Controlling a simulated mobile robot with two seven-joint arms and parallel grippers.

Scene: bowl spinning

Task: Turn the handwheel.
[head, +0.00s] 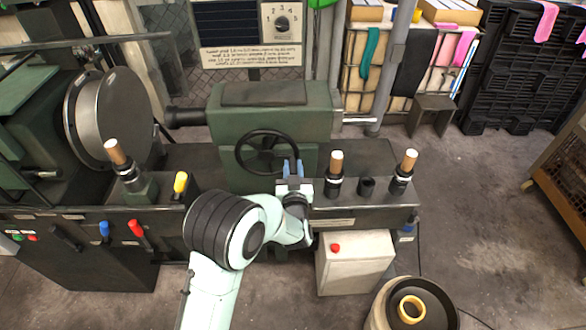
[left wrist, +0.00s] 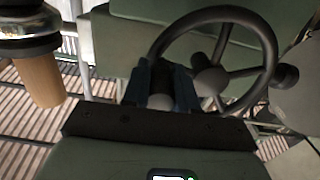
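The black handwheel (head: 262,133) is a spoked wheel on the front of the green machine housing (head: 225,120). My left gripper (head: 293,168) is at the wheel's lower right edge in the head view, fingers pointing up at it. In the left wrist view the wheel (left wrist: 272,50) fills the upper right, and a dark knob (left wrist: 287,75) sticks out at its right. The blue-grey fingers of my left gripper (left wrist: 161,85) are close together, with the rim running down to them. A dark part shows in the narrow gap; whether they press on it is unclear. My right gripper is not seen.
Wooden-topped handles (head: 336,162) (head: 409,160) stand on the bench right of my left gripper. Another handle (head: 117,152) and a yellow knob (head: 180,182) are to the left. A grey box with a red button (head: 354,262) stands below. Floor is free at right.

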